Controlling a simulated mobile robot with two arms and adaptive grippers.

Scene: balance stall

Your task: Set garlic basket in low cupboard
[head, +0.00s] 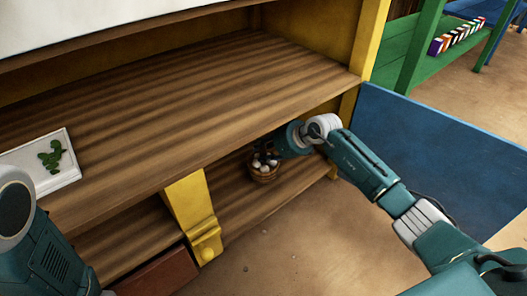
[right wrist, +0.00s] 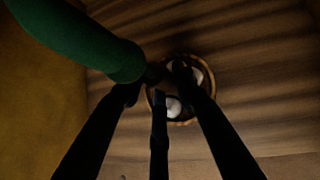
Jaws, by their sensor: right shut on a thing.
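The garlic basket (head: 264,174) is a small round brown basket with white bulbs. It is inside the right lower compartment, the low cupboard (head: 238,212), over its wooden floor. I cannot tell whether the basket rests on the boards. My right gripper (head: 272,155) reaches in from the right under the shelf and is shut on the basket. In the right wrist view, dark fingers cover part of the basket (right wrist: 186,119), hiding most of its rim and bulbs. My left arm shows at the lower left of the head view, but its gripper does not.
A wide wooden shelf (head: 190,95) overhangs the compartment. A yellow post (head: 190,215) bounds it on the left. A blue panel (head: 430,150) stands close to my right arm. A white board (head: 45,168) with a green plant motif lies on the shelf. Bare floor is in front.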

